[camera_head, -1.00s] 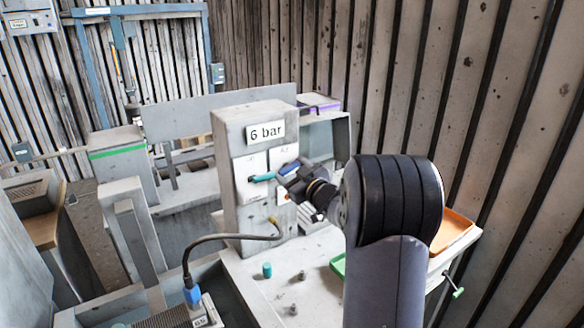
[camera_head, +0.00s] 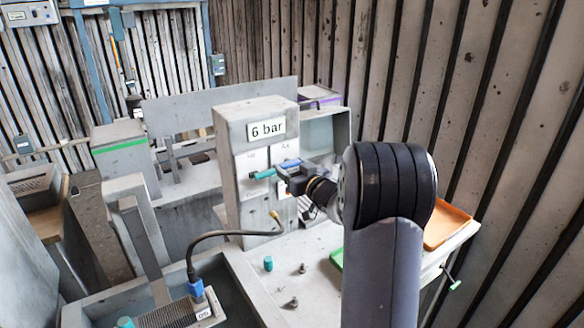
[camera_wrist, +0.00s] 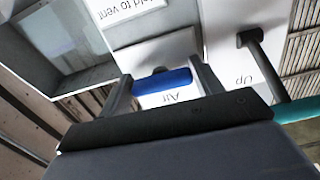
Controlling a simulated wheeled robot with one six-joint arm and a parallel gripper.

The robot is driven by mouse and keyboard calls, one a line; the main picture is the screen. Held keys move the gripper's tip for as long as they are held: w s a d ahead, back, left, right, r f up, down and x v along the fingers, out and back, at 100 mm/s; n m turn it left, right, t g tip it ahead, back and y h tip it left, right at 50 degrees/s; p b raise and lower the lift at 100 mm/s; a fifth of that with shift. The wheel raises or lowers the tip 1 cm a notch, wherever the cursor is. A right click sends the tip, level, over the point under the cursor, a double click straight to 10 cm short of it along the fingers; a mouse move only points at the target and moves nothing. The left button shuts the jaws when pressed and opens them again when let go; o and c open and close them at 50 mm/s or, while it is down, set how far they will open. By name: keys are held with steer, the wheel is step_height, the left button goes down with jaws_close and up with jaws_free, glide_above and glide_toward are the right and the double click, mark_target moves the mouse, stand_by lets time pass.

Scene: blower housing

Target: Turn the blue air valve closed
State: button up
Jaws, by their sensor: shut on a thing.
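The blue air valve handle (camera_head: 290,163) is on the front of the grey "6 bar" box (camera_head: 230,185). My gripper (camera_head: 294,169) is at the handle, and its wrist partly hides the box's right side. In the wrist view the blue handle (camera_wrist: 162,81) lies crosswise between the two fingers of my gripper (camera_wrist: 163,88), which is shut on it. An upside-down "Air" label (camera_wrist: 178,97) shows beside the handle. The dark gripper body covers the lower part of that view.
A teal lever (camera_head: 263,174) marked "Up" sticks out just left of the valve; it also shows close to my gripper in the wrist view (camera_wrist: 298,110). A hose (camera_head: 225,233) curves below. Small pegs (camera_head: 302,268) and an orange tray (camera_head: 450,224) are on the bench.

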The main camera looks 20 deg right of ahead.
steer(key=o, duration=1)
steer(key=s+b, duration=0.1)
steer(key=s, duration=0.2)
steer(key=s+d, duration=0.1)
steer(key=s, duration=0.3)
steer(key=s+d+b, duration=0.1)
steer(key=s, duration=0.2)
steer(key=shift+s+b, duration=0.3)
steer(key=w+p, duration=0.1)
steer(key=w, duration=0.2)
steer(key=w+a+p, duration=0.1)
steer(key=w, duration=0.3)
steer(key=w+a, duration=0.1)
steer(key=w, duration=0.2)
steer(key=shift+w+p, duration=0.35)
steer(key=shift+p, duration=0.05)
steer(key=shift+f, duration=0.1)
steer(key=shift+n, duration=0.3)
